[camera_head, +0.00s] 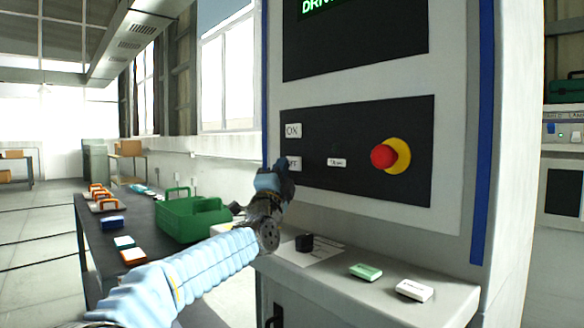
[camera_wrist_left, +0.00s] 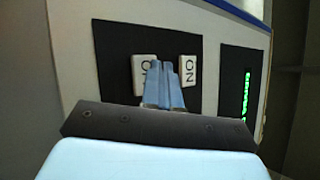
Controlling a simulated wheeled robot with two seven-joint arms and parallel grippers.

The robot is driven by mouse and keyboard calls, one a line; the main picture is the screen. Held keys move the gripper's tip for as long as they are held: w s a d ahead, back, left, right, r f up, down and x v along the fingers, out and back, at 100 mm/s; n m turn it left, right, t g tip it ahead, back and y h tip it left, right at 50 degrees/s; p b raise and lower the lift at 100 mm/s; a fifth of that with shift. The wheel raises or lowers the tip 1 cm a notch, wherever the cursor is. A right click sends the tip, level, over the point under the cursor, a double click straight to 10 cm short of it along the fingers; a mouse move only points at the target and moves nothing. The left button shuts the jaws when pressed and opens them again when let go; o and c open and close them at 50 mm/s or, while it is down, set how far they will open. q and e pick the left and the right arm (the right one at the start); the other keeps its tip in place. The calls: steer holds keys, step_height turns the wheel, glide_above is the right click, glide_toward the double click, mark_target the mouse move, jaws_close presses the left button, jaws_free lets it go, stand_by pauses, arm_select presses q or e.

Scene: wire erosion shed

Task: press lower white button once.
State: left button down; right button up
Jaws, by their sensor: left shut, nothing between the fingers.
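The lower white button (camera_head: 295,164) is on the dark control panel, partly hidden behind my left gripper. The upper white button (camera_head: 293,130), marked ON, sits just above it. My left gripper (camera_head: 284,166) is shut and empty, with its fingertips in front of the lower button's left part. In the left wrist view the shut fingers (camera_wrist_left: 163,88) overlap the right edge of the lower button (camera_wrist_left: 143,72), and the ON button (camera_wrist_left: 188,70) is to their right. I cannot tell whether the fingertips touch the button. My right gripper is not in view.
A red knob on a yellow base (camera_head: 384,156) and a small white label (camera_head: 337,162) are right of the buttons. Below, a ledge holds a black knob (camera_head: 304,242), a green box (camera_head: 366,271) and a white box (camera_head: 414,290). A green basket (camera_head: 190,218) stands on the table at left.

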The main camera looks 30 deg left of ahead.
arm_select(q)
steer(key=shift+s+a, duration=0.1)
steer(key=shift+s, duration=0.15)
steer(key=s+b, duration=0.1)
steer(key=s+a+b, duration=0.1)
steer(key=s, duration=0.1)
steer(key=s+a+b, duration=0.1)
steer(key=shift+s, duration=0.3)
stand_by(0.9)
